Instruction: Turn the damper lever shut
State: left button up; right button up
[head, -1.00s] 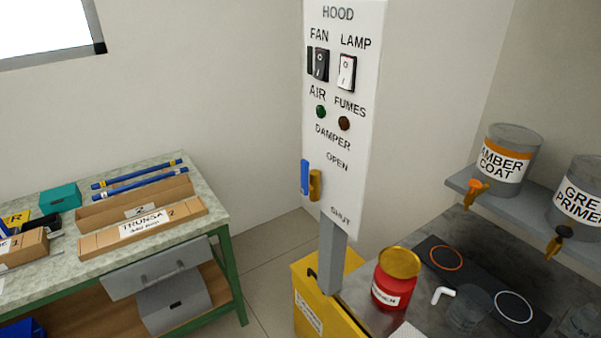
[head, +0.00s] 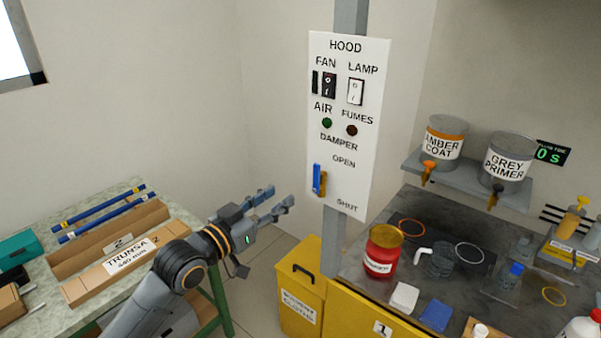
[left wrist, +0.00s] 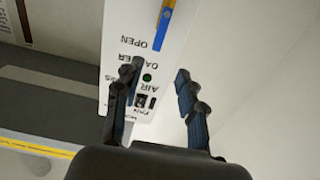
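The damper lever has a blue handle (head: 317,180) on a brown-yellow mount (head: 323,184), low on the left of the white HOOD panel (head: 365,130). The handle stands upright, nearer the OPEN label than SHUT. In the left wrist view the panel appears upside down, with the blue lever (left wrist: 163,24) at the top, beyond the fingertips. My left gripper (head: 279,200) is open and empty, left of the lever and apart from it. Its two fingers also show in the left wrist view (left wrist: 156,82). My right gripper is out of view.
The panel sits on a grey post (head: 334,240). A yellow bin (head: 300,290) stands below it. A red can (head: 381,255) and glassware stand on the dark bench (head: 365,290) at the right. A workbench with cardboard trays (head: 125,250) is at the left.

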pick_arm(q)
jog(key=p, duration=0.2)
send_near(315, 173)
jog(key=x, duration=0.2)
jog(key=p+x, duration=0.1)
jog(key=x, duration=0.6)
jog(key=shift+d+r+p, duration=0.1)
jog(key=shift+r+p, duration=0.05)
jog(key=shift+p, duration=0.2)
jog(key=shift+w+d, duration=0.35)
jog(key=shift+w, duration=0.25)
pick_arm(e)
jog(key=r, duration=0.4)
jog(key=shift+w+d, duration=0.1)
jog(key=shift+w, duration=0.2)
pick_arm(q)
grip_shut()
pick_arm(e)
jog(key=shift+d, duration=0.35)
